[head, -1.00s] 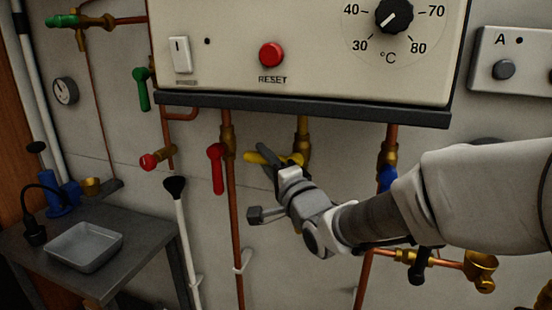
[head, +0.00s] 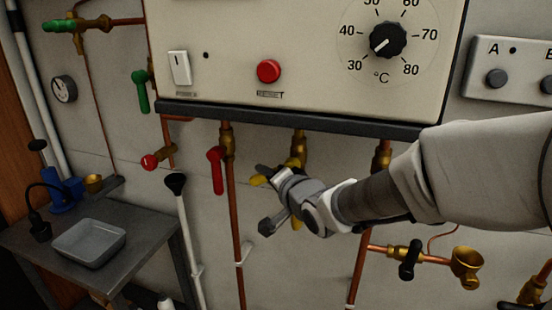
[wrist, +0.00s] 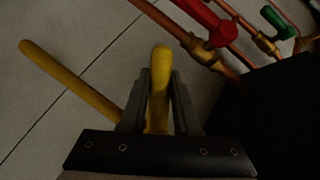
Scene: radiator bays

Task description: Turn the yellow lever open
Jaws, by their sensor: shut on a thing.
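The yellow lever (head: 258,181) hangs under the boiler panel, at the brass valve (head: 299,147). In the head view its tip points left, just past my fingers, and my gripper hides most of the rest. In the wrist view the lever (wrist: 160,80) stands between the two fingers, its rounded end showing past them. My gripper (head: 268,174) is shut on it.
A red lever (head: 216,170) hangs close to the left of my gripper, on a copper pipe. The boiler panel (head: 300,60) overhangs above. A brass valve with a black handle (head: 408,260) is at lower right. A table with a grey tray (head: 90,243) stands at lower left.

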